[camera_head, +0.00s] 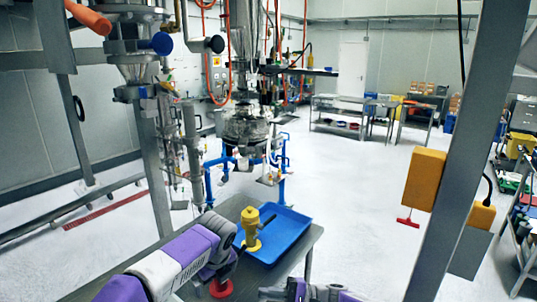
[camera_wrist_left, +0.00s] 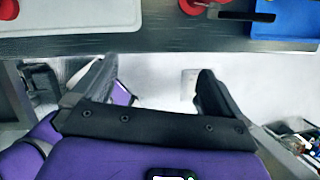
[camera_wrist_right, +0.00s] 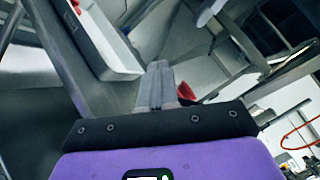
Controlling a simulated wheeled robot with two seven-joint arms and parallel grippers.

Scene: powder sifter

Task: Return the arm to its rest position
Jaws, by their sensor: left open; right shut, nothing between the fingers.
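My left arm (camera_head: 165,265) reaches in from the lower left in the head view, over the near side of the dark table. In the left wrist view my left gripper (camera_wrist_left: 157,70) is open and empty, with bare floor between its fingers; the table edge lies above it in the picture. In the right wrist view my right gripper (camera_wrist_right: 160,70) is shut with nothing between its fingers. Its fingertips appear close to a white tray (camera_wrist_right: 118,65); whether they touch is unclear. Part of my other arm shows at the bottom of the head view.
A blue tray (camera_head: 290,232) lies on the dark table, with a yellow device (camera_head: 251,238) at its left side. A red round piece (camera_head: 221,289) sits near my left arm. A metal frame (camera_head: 157,165) stands behind left, a slanted post (camera_head: 455,165) right. Open floor lies beyond.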

